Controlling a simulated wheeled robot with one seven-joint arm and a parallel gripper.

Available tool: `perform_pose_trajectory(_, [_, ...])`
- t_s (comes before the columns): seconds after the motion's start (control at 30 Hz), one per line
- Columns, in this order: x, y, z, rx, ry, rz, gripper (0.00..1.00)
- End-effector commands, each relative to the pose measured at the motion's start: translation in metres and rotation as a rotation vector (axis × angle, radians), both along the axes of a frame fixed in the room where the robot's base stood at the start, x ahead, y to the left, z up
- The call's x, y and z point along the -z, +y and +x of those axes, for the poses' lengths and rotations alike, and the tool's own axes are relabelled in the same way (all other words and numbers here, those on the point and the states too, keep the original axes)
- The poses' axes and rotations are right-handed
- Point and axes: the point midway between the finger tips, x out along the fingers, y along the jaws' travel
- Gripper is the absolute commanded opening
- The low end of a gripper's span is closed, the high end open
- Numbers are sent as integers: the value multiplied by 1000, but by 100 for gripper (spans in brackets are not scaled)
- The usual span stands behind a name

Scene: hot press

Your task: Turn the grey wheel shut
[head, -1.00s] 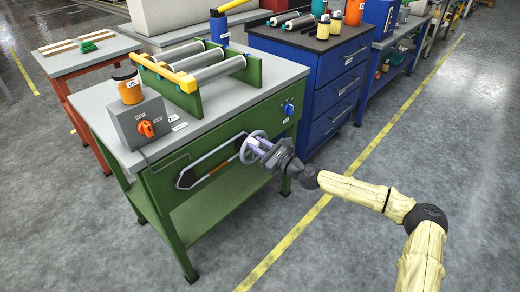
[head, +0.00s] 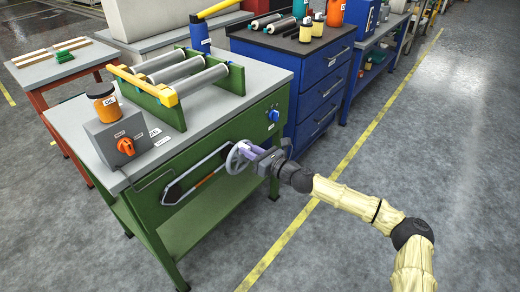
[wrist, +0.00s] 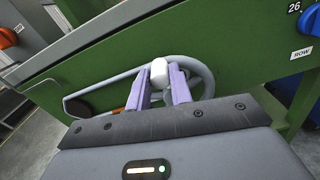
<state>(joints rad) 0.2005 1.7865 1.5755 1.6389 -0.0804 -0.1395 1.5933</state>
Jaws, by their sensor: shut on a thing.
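The grey wheel (head: 232,163) is on the front of the green bench, near its right end. It also shows in the wrist view (wrist: 207,82), with a light round knob (wrist: 159,71) standing out from its rim. My gripper (head: 246,152) is at the wheel. In the wrist view my gripper (wrist: 161,85) has its two lilac fingers on either side of the knob, shut on it. The fingers hide part of the rim and the hub.
The green bench (head: 232,113) carries rollers, an orange jar (head: 104,104) and a grey box with an orange knob (head: 126,146). A blue switch (head: 273,115) sits right of the wheel. A blue cabinet (head: 322,98) stands behind. The floor at right is clear.

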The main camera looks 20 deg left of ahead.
Motion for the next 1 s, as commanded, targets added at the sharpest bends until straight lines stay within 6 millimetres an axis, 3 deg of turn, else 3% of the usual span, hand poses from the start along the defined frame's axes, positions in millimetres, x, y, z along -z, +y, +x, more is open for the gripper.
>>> perform_pose_trajectory(0.47, [5,4,-3,-7,18,-1,0])
perform_pose_trajectory(0.5, [5,4,-3,-7,18,-1,23])
perform_pose_trajectory(0.6, [4,4,-3,-7,17,0,43])
perform_pose_trajectory(1.0, [1,-1,-4,-6,14,2,43])
